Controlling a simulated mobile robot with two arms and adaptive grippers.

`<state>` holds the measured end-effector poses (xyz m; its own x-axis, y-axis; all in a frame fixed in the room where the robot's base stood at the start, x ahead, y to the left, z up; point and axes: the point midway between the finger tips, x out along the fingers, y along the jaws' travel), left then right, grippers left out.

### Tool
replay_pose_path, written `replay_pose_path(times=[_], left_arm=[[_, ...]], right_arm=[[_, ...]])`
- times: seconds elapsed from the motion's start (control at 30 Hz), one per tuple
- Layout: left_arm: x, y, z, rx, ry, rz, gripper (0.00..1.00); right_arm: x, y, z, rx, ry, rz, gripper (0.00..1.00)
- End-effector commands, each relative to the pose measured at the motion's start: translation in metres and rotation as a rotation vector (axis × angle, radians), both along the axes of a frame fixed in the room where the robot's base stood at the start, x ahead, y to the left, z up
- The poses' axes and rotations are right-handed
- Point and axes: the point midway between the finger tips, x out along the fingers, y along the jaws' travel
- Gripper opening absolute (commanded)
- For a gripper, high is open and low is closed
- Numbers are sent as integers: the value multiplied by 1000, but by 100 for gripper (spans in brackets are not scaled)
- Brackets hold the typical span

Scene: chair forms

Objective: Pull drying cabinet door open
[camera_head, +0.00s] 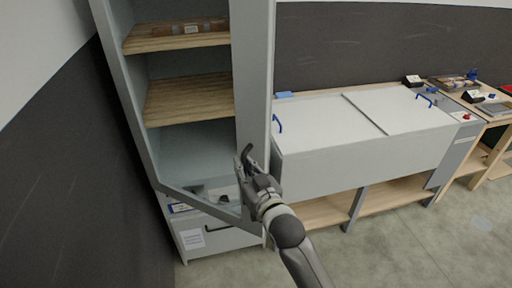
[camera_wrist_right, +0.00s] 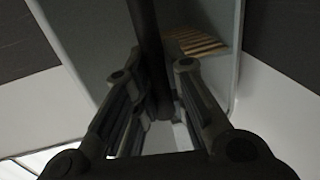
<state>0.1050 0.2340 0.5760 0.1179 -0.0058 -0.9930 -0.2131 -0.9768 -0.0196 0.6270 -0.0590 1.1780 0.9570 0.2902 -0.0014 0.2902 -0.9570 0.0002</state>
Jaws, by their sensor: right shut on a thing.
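The drying cabinet (camera_head: 105,45) stands tall at the left in the head view, with its shelves visible behind the grey-framed door (camera_head: 252,60). The door's bottom rail (camera_head: 200,204) slants across the cabinet's lower part; how far the door stands open is hard to tell. My right gripper (camera_head: 246,163) is at the door's right stile. In the right wrist view, a dark upright bar handle (camera_wrist_right: 150,45) runs between the fingers of my right gripper (camera_wrist_right: 155,100), which is shut on it. My left gripper is not in view.
Wooden shelves (camera_head: 190,98) are inside the cabinet. A long white-lidded chest (camera_head: 345,165) with blue handles stands close on the right. Wooden tables (camera_head: 490,115) with small items are farther right. A dark wall (camera_head: 60,170) is at the left. Floor is clear at the front right.

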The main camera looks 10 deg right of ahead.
Motion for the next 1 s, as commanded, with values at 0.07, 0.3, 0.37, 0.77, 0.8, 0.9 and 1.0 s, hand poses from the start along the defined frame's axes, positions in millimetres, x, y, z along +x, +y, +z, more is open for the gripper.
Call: replay_pose_path(times=[0.07,0.3,0.37,0.77,0.8,0.9,1.0], left_arm=[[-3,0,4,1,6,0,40],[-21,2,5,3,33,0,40],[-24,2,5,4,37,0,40],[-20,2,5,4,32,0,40],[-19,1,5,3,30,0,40],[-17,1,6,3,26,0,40],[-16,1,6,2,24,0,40]], right_arm=[[-10,10,1,6,2,2,0],[-24,24,1,2,-2,3,0],[-26,26,1,2,-2,3,0],[-26,27,1,3,-2,3,0],[-26,27,1,2,-3,3,18],[-26,27,0,2,-3,3,31],[-26,26,0,2,-2,3,35]])
